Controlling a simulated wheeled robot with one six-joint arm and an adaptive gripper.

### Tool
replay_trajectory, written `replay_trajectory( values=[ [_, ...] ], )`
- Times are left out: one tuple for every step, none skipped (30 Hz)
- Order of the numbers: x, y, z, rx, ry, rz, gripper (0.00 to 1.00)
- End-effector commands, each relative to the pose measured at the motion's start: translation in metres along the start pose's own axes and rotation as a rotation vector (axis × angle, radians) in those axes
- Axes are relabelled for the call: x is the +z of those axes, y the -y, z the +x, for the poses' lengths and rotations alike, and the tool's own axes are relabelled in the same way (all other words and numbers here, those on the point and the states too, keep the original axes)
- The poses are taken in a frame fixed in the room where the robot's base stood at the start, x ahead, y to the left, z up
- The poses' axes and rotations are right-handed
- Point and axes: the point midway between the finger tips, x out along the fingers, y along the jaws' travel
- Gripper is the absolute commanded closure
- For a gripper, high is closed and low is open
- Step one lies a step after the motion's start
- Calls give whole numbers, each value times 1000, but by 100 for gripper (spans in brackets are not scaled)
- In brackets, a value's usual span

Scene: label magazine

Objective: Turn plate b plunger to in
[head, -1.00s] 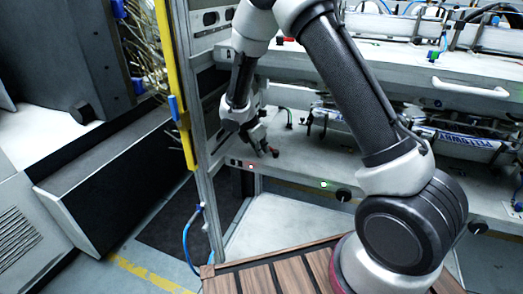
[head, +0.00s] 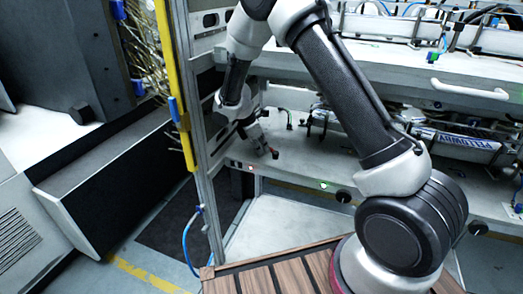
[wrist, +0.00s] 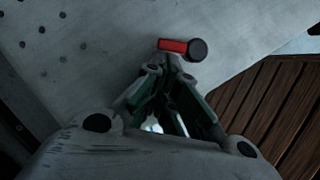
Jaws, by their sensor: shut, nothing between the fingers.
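The plunger shows in the wrist view as a short red cylinder (wrist: 173,45) with a round black knob (wrist: 197,50) at its right end. I cannot read any label that names it plate b. My gripper (wrist: 166,66) is shut and empty, with its fingertips just below the red part in that view. I cannot tell whether they touch it. In the head view my gripper (head: 268,153) points down to the right over the grey lower shelf, and a small dark red bit (head: 275,154) shows at its tip.
The grey shelf plate (wrist: 90,60) has several small holes. A yellow post (head: 174,80) and a metal frame upright (head: 205,215) stand left of my arm. A red light (head: 251,168), a green light (head: 323,185) and a black knob (head: 343,196) sit on the shelf's front edge.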

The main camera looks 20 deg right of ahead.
Motion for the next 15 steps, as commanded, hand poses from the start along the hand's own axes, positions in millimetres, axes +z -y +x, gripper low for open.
replay_trajectory(
  values=[
    [1, -2, 1, -13, 0, 33, 100],
    [2, -4, 1, -22, 0, 56, 100],
    [3, -5, 2, -35, 0, 88, 100],
    [4, -6, 2, -45, 0, 113, 100],
    [5, -7, 2, -55, 0, 140, 100],
    [6, -9, 3, -70, 0, 176, 100],
    [7, -9, 4, -81, 0, 202, 100],
    [8, -10, 4, -91, 0, 229, 100],
    [10, -12, 5, -105, 0, 263, 100],
    [11, -13, 5, -115, 0, 288, 100],
    [12, -13, 5, -124, 0, 312, 100],
    [13, -14, 6, -138, 0, 344, 100],
    [14, -15, 6, -147, 0, 366, 100],
    [15, -15, 7, -156, 0, 389, 100],
    [16, -16, 7, -159, 0, 394, 100]
  ],
)
